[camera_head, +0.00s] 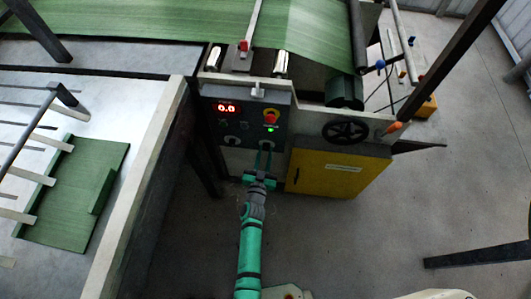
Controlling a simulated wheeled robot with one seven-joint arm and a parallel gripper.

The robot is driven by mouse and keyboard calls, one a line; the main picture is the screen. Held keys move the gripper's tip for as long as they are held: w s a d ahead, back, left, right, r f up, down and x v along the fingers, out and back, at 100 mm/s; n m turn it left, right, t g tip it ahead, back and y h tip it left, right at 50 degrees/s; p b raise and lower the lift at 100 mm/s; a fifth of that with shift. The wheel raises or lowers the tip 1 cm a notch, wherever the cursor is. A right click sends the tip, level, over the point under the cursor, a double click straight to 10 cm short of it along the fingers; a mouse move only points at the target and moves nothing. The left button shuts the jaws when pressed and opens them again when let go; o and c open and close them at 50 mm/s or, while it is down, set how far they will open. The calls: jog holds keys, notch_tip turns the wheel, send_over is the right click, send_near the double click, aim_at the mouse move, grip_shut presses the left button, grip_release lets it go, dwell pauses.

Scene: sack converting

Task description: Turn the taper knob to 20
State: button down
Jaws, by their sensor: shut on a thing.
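A dark control panel (246,117) stands at the front of the machine. Its red display (227,108) reads 0.0. Two knobs sit low on the panel, and their labels are too small to read, so I cannot tell by lettering which is the taper knob. The left knob (231,140) has a pale rim and is free. My gripper (265,148) reaches up to the panel from below, its fingers shut on the right knob (266,143). The fingers mostly hide that knob, and its pointer setting cannot be read.
A red button on yellow (270,116) and a green light (270,128) sit just above my gripper. A yellow cabinet (335,173) and a black handwheel (345,131) are close on the right. A pale table edge (140,200) is at left. Floor below is clear.

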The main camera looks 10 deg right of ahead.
jog(key=m, duration=0.4)
jog(key=shift+r+m, duration=0.15)
jog(key=shift+m, duration=0.25)
jog(key=shift+d, duration=0.1)
dwell(0.3)
jog(key=c, duration=1.5)
grip_release()
jog(key=shift+s, duration=0.15)
jog(key=v, duration=1)
jog(key=shift+s, duration=0.15)
